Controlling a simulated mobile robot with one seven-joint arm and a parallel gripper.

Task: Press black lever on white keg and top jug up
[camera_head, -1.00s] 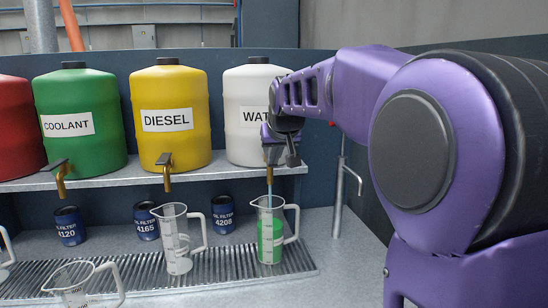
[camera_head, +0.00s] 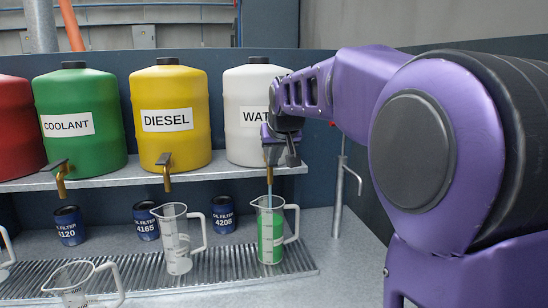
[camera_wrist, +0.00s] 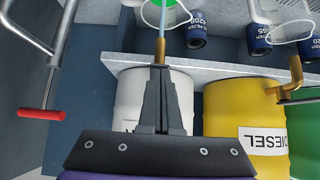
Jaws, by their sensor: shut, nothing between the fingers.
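The white keg (camera_head: 246,130), labelled as water, stands on the shelf at the right end of the row. My gripper (camera_head: 281,150) is at the front of its tap, fingers shut with nothing between them. In the wrist view the shut fingers (camera_wrist: 160,100) lie over the tap, and the black lever is hidden behind them. A thin pale blue stream (camera_head: 270,183) runs from the brass spout (camera_wrist: 160,50) into the jug (camera_head: 270,230) below. The jug stands upright on the drain grate and holds green liquid, most of the way up.
A yellow diesel keg (camera_head: 170,115), a green coolant keg (camera_head: 78,125) and a red keg (camera_head: 15,130) stand to the left. Empty jugs (camera_head: 178,240) and blue oil filters (camera_head: 223,214) sit below. A metal stand with a red handle (camera_wrist: 42,114) is beside the keg.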

